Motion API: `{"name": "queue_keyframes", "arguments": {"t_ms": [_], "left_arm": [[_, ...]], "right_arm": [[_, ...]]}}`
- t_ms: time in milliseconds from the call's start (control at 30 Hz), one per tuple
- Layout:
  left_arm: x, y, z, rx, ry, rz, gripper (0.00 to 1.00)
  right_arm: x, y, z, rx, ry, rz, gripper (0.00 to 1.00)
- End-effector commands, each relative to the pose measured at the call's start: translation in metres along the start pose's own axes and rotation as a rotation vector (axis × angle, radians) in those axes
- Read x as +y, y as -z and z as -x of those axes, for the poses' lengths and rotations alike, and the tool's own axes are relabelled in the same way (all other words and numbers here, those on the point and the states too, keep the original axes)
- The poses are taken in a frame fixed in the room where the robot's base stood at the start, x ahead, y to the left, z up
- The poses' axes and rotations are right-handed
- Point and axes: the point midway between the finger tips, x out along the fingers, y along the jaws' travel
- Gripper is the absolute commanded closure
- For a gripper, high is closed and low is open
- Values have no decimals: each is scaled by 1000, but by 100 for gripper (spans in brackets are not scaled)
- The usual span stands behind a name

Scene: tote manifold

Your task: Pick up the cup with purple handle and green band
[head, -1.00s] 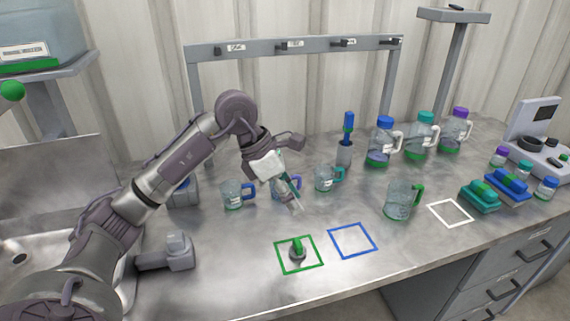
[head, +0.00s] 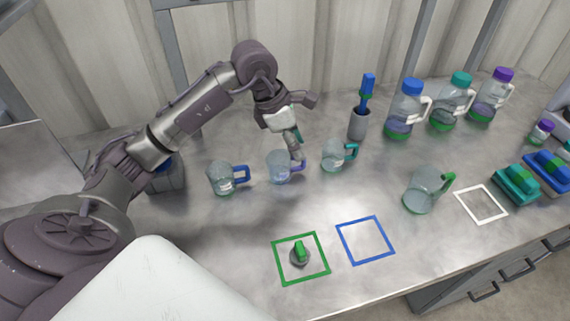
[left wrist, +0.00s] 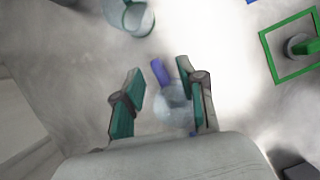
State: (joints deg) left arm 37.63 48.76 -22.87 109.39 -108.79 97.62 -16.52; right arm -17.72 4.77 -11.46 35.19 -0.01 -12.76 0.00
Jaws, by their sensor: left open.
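The clear cup with the purple handle (head: 279,168) stands upright on the metal bench, in the row between the blue-handled and teal-handled cups. Its green band cannot be made out. My left gripper (head: 297,154) is open and points down just above the handle side of this cup, covering part of it. In the left wrist view the open fingers (left wrist: 160,97) frame the purple handle (left wrist: 161,72) and the blurred cup body, with nothing held. I cannot tell whether a finger touches the cup. My right gripper is not in view.
A blue-handled cup (head: 221,178) is close on the left and a teal-handled cup (head: 335,156) close on the right. A larger green-handled cup (head: 420,192) stands further right. Bottles (head: 407,112) stand behind. A green-topped knob (head: 300,254) sits in the green square; the blue square (head: 365,240) is empty.

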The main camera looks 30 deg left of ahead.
Motion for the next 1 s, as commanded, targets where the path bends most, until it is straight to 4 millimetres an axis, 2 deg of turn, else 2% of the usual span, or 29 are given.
{"name": "queue_keyframes", "arguments": {"t_ms": [233, 500, 800, 867, 1000], "left_arm": [[1, 1, -19, 1, 3, 3, 60], [4, 3, -57, 0, 2, 2, 60], [5, 4, -63, 0, -2, 0, 60], [5, 4, -63, 0, -1, 0, 68], [5, 4, -62, 0, -1, 0, 91]], "right_arm": [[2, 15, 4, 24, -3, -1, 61], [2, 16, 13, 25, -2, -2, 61], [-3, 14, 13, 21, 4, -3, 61], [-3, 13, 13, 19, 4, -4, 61], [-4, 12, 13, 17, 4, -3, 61]]}}
